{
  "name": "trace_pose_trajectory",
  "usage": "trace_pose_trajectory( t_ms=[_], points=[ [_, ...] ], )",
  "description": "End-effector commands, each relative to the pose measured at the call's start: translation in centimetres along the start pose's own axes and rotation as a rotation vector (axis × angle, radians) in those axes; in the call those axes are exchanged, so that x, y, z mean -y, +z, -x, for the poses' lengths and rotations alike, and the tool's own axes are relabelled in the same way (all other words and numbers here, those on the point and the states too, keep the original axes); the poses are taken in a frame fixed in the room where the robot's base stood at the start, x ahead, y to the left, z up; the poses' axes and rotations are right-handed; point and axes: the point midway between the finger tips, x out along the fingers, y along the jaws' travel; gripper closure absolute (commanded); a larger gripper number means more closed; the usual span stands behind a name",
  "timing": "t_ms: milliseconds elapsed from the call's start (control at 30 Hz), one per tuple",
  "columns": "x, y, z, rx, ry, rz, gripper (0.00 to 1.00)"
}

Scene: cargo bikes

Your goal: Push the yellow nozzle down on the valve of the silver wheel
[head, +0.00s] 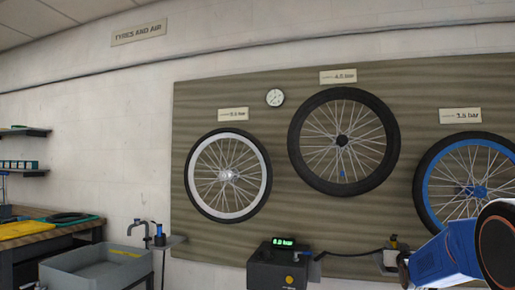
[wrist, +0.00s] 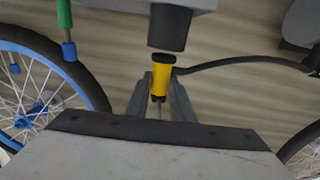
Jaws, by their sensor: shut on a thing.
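The silver wheel (head: 209,207) hangs at the left of the wall board in the head view; I cannot make out its valve. The yellow nozzle (wrist: 161,82), with a black end, is in the middle of the wrist view between the two grey fingers of my gripper (wrist: 161,95), which is shut on it. Its black end is close to a dark block (wrist: 170,27); I cannot tell whether they touch. In the head view the nozzle (head: 393,242) is small, by a grey holder at lower right, beside my blue arm. My fingertips are hard to make out there.
A black hose (wrist: 225,64) runs from the nozzle to the pump (head: 277,272) with a green display. A black wheel (head: 385,115) and a blue-rimmed wheel (head: 424,190) hang right of the silver one. A sink (head: 95,265) and bench (head: 30,232) stand at left.

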Motion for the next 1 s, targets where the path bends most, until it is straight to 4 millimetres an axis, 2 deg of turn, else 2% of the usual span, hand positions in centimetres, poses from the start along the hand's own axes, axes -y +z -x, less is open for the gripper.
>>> trace_pose_trajectory(
  t_ms=[167, 1000],
  points=[
    [0.0, -0.1, 0.4, -0.001, 0.0, 0.0, 0.99],
    [0.0, -0.1, 7.1, -0.001, 0.0, 0.0, 0.99]
  ],
)
